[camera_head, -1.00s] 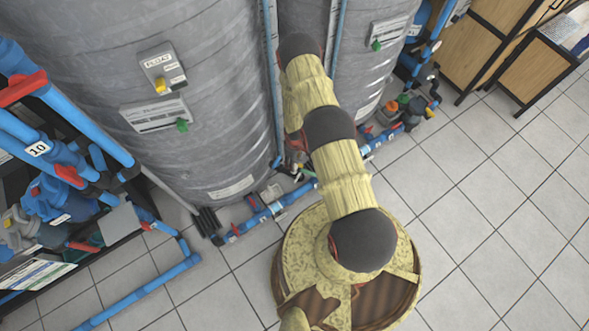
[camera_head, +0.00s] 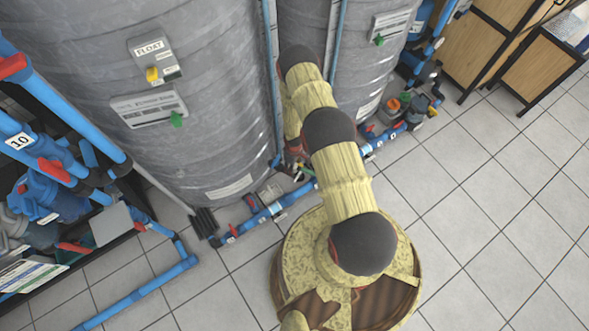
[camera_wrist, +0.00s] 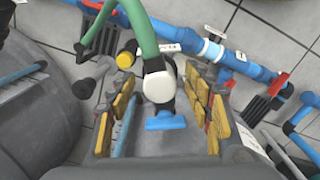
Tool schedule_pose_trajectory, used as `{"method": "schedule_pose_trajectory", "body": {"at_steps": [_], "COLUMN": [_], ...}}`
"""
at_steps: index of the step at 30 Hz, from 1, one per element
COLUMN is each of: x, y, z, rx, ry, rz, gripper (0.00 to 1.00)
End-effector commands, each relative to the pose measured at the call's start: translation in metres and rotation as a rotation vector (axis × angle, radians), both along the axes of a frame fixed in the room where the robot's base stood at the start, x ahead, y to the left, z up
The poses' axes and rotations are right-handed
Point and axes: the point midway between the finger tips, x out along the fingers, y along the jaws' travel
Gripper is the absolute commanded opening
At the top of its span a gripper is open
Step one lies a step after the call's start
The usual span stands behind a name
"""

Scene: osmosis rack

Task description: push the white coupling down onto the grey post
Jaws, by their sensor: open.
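In the wrist view, a white round piece (camera_wrist: 159,86), which looks like the coupling, lies between the finger pads of my gripper (camera_wrist: 160,92). The yellow-tan fingers stand apart on its left and right, with visible gaps, so the gripper is open. A green hose (camera_wrist: 142,28) runs down to a dark fitting just above the white piece. A blue fitting (camera_wrist: 166,121) shows just below it. I cannot pick out the grey post or tell whether the coupling touches it. In the head view my arm hides the gripper and the coupling.
Large grey tanks (camera_head: 205,95) stand close to my arm. Blue floor pipes (camera_head: 262,215) run along their base and also cross the wrist view (camera_wrist: 235,62). A blue pipe rack (camera_head: 60,165) stands at left. Open tiled floor (camera_head: 500,215) lies at right.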

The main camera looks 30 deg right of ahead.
Motion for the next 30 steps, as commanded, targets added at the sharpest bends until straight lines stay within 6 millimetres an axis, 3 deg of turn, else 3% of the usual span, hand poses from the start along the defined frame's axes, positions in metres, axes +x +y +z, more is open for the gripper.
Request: {"method": "schedule_pose_trajectory", "body": {"at_steps": [10,30], "x": [0.0000,-0.0001], "y": [0.0001,0.0000], "z": [0.0003,0.0002], "rx": [0.000,0.000], "ry": [0.000,0.000], "rz": [0.001,0.001], "gripper": [0.50,0.12]}}
